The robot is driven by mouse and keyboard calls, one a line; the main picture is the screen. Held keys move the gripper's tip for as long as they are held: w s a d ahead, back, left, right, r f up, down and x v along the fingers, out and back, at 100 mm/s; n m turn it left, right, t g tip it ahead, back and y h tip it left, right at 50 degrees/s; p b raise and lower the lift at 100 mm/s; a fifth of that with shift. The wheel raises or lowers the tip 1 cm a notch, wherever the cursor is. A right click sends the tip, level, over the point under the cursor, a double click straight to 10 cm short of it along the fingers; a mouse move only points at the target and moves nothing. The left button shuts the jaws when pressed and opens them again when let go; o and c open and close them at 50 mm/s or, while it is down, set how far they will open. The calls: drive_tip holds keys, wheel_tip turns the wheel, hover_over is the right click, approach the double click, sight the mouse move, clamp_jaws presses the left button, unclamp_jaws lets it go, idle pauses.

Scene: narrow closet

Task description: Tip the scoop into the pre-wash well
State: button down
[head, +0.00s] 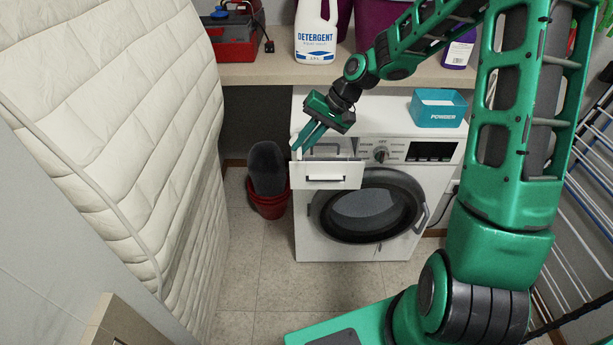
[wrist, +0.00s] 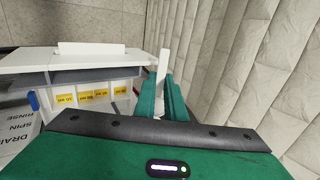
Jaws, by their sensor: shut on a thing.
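My gripper (head: 303,143) is at the left end of the pulled-out detergent drawer (head: 326,176) of the washing machine. In the wrist view my gripper (wrist: 163,84) is shut on a slim white piece, seemingly the scoop (wrist: 163,62), which stands up between the green fingers. The scoop's bowl and any powder in it cannot be made out. The drawer (wrist: 92,70) lies to the left of the fingers, with yellow labels (wrist: 92,96) along it, too small to read. The pre-wash well cannot be told apart. A teal powder box (head: 438,113) stands on the machine.
The washing machine (head: 440,178) stands under a shelf (head: 275,73) holding a detergent bottle (head: 316,38) and a red toolbox (head: 232,45). A red bucket (head: 268,207) is left of the machine. A quilted mattress (head: 120,120) stands close on the left; a drying rack (head: 590,190) is right.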

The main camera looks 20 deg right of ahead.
drive_tip(key=shift+s+d+r+t+y+p, duration=0.1)
drive_tip(key=shift+d+t+y+p, duration=0.15)
drive_tip(key=shift+y+p, duration=0.5)
drive_tip(key=shift+s+d+t+y+p, duration=0.15)
drive_tip(key=shift+t+y+p, duration=0.2)
drive_tip(key=shift+y, duration=0.7)
idle(2.8)
drive_tip(key=shift+d+t+y, duration=0.3)
drive_tip(key=shift+t+y, duration=0.1)
drive_tip(key=shift+y, duration=0.9)
idle(2.1)
